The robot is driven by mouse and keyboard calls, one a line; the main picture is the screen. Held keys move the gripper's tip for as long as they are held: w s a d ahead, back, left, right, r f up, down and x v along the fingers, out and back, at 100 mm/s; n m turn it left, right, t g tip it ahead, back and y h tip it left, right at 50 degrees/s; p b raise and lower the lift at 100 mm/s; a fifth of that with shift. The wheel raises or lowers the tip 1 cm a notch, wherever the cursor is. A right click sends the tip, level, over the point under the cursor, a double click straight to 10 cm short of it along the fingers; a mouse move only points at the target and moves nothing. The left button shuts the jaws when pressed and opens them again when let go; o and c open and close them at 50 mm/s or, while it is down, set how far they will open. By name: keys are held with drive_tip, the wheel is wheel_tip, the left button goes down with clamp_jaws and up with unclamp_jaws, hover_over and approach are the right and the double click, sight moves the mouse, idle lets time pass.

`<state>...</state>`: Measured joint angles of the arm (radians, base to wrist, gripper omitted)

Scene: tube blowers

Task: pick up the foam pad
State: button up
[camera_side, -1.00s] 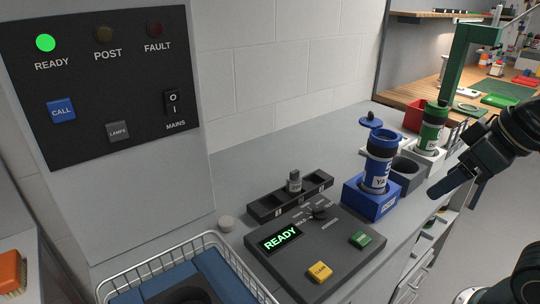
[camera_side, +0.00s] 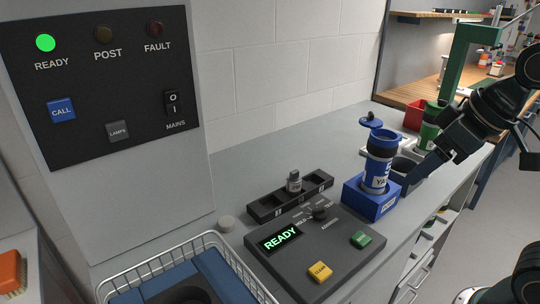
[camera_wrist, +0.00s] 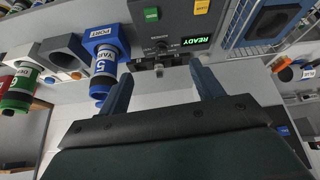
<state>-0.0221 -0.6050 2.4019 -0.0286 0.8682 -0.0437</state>
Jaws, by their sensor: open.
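My gripper (camera_side: 428,168) is at the right in the side view, well away from the pad, beside the grey holder. In the wrist view my gripper (camera_wrist: 162,88) has its two fingers wide apart with nothing between them.
A blue canister (camera_side: 379,160) stands in a blue holder (camera_side: 371,198). A green canister (camera_side: 430,128) is behind my gripper. The console (camera_side: 314,245) and black rack (camera_side: 290,197) lie between. A wire basket (camera_side: 207,238) with blue lining is near the pad.

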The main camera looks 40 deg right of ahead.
drive_tip(key=w+a+f+n+g+y, duration=0.15)
drive_tip(key=w+a, duration=0.25)
drive_tip(key=w, duration=0.5)
drive_tip(key=w+a+f+n+t, duration=0.1)
drive_tip(key=w+a+n, duration=0.2)
drive_tip(key=w, duration=0.7)
drive_tip(key=w+a+f+n+g+y, duration=0.1)
drive_tip(key=w+a+f+n, duration=0.2)
drive_tip(key=w+a+f, duration=0.6)
drive_tip(key=w+f, duration=0.3)
drive_tip(key=shift+w+g, duration=0.35)
drive_tip(key=shift+w, duration=0.05)
drive_tip(key=shift+f+n+y, duration=0.1)
drive_tip(key=shift+n+y, duration=0.15)
hover_over(226, 220)
drive_tip(key=s+d, duration=0.2)
drive_tip(key=shift+a+f, duration=0.1)
drive_tip(key=shift+f, duration=3.75)
drive_tip(key=shift+f, duration=0.1)
drive_tip(key=shift+x, duration=2.5)
